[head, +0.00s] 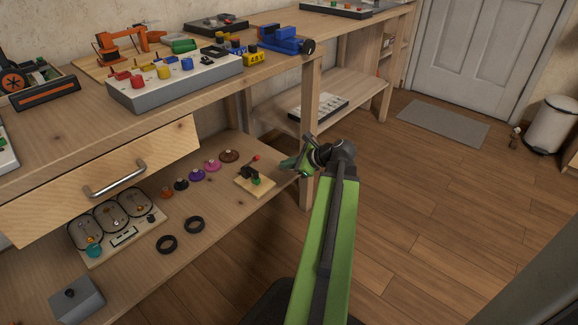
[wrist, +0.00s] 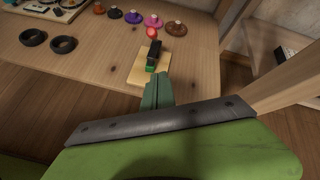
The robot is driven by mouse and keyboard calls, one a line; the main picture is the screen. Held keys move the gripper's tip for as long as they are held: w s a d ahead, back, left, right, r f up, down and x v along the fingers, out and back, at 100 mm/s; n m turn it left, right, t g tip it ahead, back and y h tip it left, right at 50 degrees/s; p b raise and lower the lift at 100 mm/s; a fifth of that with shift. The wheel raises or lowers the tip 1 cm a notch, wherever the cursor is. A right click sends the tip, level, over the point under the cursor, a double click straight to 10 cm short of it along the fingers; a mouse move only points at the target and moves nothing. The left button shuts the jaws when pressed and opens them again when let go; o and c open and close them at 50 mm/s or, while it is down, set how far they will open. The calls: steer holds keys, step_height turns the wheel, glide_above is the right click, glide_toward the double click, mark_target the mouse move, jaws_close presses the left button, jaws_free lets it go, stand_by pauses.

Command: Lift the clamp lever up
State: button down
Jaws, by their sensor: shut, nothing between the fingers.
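The clamp (head: 252,178) is a small black device with a green part on a light wooden base (head: 266,189), near the front edge of the lower shelf. Its lever has a red tip (head: 256,157). In the wrist view the black clamp (wrist: 153,52) stands just beyond my fingers, with the red tip (wrist: 152,31) at its far end. The lever's exact angle is hard to tell. My gripper (head: 288,164) is green and shut, with nothing held. It is to the right of the clamp in the head view. Its fingertips (wrist: 157,76) point at the clamp's near side, and contact is unclear.
Several coloured knobs (head: 197,175) lie left of the clamp, and two black rings (head: 167,244) lie nearer the front. A table leg (head: 310,130) stands close beside my gripper. A drawer (head: 110,185) hangs open above the shelf.

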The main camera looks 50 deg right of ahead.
steer(key=w+a, duration=0.2)
steer(key=w, duration=0.5)
steer(key=shift+w+f, duration=0.15)
steer(key=shift+f, duration=0.2)
